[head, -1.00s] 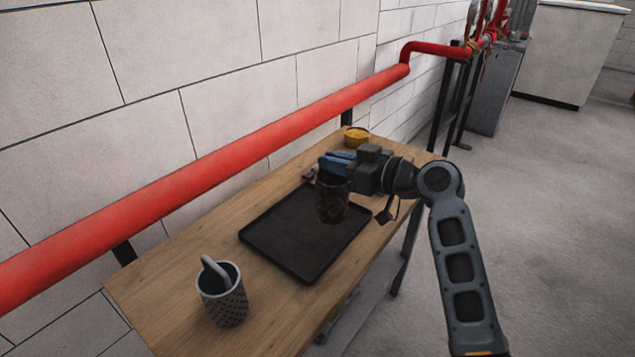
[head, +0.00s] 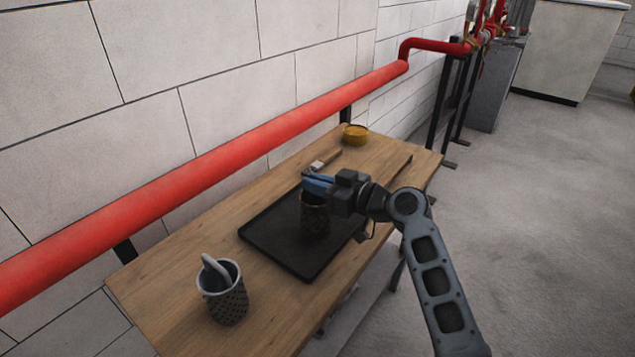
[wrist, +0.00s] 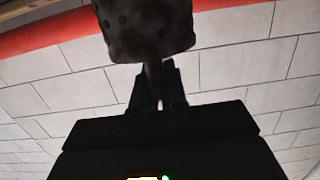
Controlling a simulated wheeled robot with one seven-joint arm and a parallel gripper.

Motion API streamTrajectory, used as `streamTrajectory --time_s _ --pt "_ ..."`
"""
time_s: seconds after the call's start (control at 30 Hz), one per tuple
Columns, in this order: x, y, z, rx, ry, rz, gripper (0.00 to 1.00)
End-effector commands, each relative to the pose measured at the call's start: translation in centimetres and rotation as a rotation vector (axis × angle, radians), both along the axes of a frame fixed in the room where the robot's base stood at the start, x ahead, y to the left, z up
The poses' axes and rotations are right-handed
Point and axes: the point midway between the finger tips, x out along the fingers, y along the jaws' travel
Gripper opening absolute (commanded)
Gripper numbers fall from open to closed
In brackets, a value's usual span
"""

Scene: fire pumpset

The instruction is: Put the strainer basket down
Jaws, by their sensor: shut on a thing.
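A dark, dirty-looking perforated strainer basket (head: 314,218) is held by my gripper (head: 317,183) over the black tray (head: 272,262). It looks roughly upright and low, but I cannot tell whether its base touches the tray. My gripper is shut on its top part. In the wrist view the basket (wrist: 145,28) fills the top middle, and its narrow handle runs down between the fingers (wrist: 158,88). A second, cleaner grey perforated basket (head: 226,300) with a light handle stands on the wooden table at the near left.
The wooden table (head: 170,268) runs along a block wall below a red pipe (head: 200,185). A wooden-handled brush (head: 325,161) lies behind the tray. A yellow round container (head: 355,134) stands at the far end. The tray's near-left part is clear.

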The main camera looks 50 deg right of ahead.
Motion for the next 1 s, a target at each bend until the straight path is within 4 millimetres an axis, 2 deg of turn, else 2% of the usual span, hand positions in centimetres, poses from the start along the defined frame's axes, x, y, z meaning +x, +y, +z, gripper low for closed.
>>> streamTrajectory --time_s 0.07,0.1,0.37,0.7,0.87,1.0 --pt "0.0 0.0 -0.3 -0.001 -0.001 0.000 0.00" --pt "0.0 0.0 -0.2 0.000 0.000 0.000 0.14" --pt "0.0 0.0 -0.2 0.000 0.000 0.000 0.38" --pt "0.0 0.0 0.3 0.000 0.000 0.000 0.38" --pt "-2.5 -0.1 0.2 0.001 -0.001 -0.002 0.38" --pt "-5.5 -0.3 0.6 0.000 -0.001 -0.002 0.38"
